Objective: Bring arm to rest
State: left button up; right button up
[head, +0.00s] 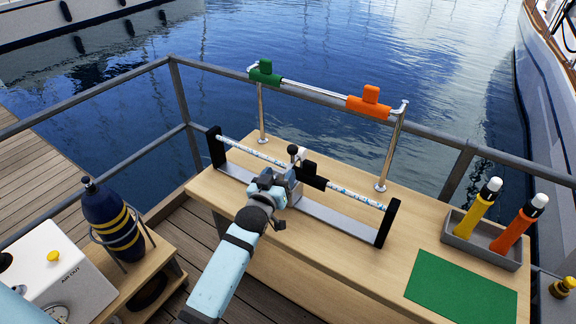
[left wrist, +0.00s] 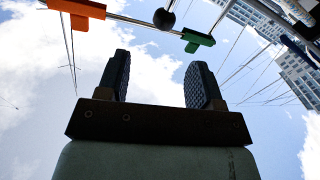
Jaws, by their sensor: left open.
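My left arm comes in from the bottom of the head view, and my left gripper (head: 287,180) is over the workbench, just in front of the patterned rail. In the left wrist view its two dark fingers (left wrist: 157,78) stand apart with nothing between them. The fingers point upward at the sky. In the head view the gripper and wrist hide part of the rail and its base. I cannot tell whether the gripper touches the black block (head: 314,176) on the rail. My right gripper is not in view.
A raised bar carries a green clip (head: 265,73) and an orange clip (head: 370,103) behind the rail. A grey tray (head: 482,252) with yellow and orange bottles and a green mat (head: 460,290) lie right. A dark blue cylinder (head: 112,220) stands left. The front bench edge is clear.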

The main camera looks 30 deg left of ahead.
pick_arm(q)
jog(key=shift+s, duration=0.1)
jog(key=s+d+f+m+g+h, duration=0.1)
jog(key=s+d+f+m+g, duration=0.1)
jog(key=s+f, duration=0.3)
jog(key=s+d+f+m+g+h, duration=0.2)
jog(key=s+d+f, duration=0.3)
jog(key=s, duration=0.9)
jog(key=s+d+f+m+g+h+p, duration=0.1)
jog(key=s+d+f+m+g, duration=0.1)
jog(key=s+f, duration=0.4)
jog(key=s+d+g, duration=0.1)
jog(key=s+d, duration=0.1)
jog(key=s, duration=0.2)
jog(key=shift+f+h, duration=0.4)
